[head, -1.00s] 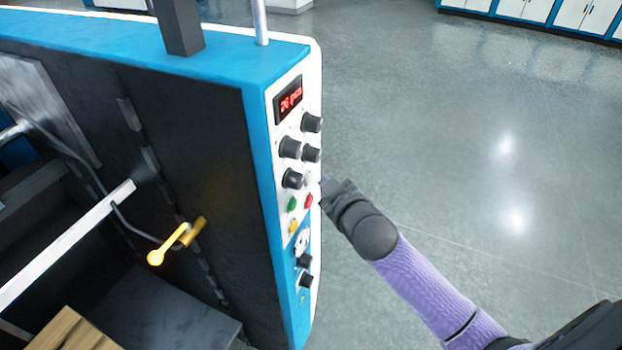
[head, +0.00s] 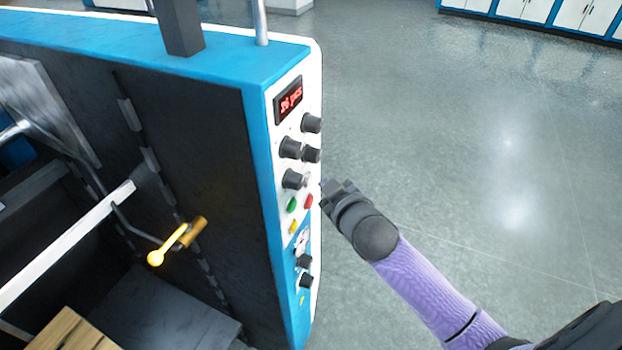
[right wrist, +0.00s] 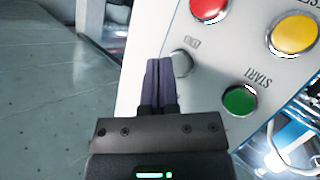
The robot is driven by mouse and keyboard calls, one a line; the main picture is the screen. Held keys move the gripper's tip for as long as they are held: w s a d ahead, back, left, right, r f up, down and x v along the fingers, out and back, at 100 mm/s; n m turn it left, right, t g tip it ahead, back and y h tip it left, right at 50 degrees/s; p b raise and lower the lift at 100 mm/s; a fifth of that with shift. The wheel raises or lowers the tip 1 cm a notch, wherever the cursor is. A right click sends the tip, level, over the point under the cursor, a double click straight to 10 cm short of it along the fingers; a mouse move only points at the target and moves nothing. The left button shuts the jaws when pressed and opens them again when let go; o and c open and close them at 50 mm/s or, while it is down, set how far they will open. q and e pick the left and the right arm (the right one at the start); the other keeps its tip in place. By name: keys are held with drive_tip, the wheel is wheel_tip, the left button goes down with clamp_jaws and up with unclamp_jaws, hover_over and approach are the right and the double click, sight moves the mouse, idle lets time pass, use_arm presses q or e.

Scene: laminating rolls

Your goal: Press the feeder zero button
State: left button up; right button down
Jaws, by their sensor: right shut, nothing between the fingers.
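A pale grey round button (right wrist: 181,63) with a small label I cannot read sits on the white control panel in the right wrist view. It may be the feeder zero button. My right gripper (right wrist: 159,64) is shut and empty, its fingertips just left of this button and partly overlapping it. I cannot tell whether they touch it. In the head view the right gripper (head: 328,188) is at the right edge of the control panel (head: 283,165). My left gripper is not in view.
Near the grey button are a red button (right wrist: 208,10), a yellow button (right wrist: 292,35) and a green button (right wrist: 240,100) marked START. Several black knobs (head: 292,179) and a red display (head: 289,101) are on the panel. Open floor (head: 450,150) lies to the right.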

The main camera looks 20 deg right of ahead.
idle(0.8)
drive_tip(key=shift+w+a, duration=0.25)
drive_tip(key=shift+w, duration=0.1)
drive_tip(key=shift+w+a, duration=0.3)
idle(0.6)
drive_tip(key=shift+s, duration=0.1)
drive_tip(key=shift+s+d+p, duration=0.55)
drive_tip(key=shift+p, duration=0.05)
drive_tip(key=s+d+p, duration=0.2)
drive_tip(key=s+d, duration=0.1)
drive_tip(key=shift+s+d, duration=0.15)
drive_tip(key=shift+s, duration=0.25)
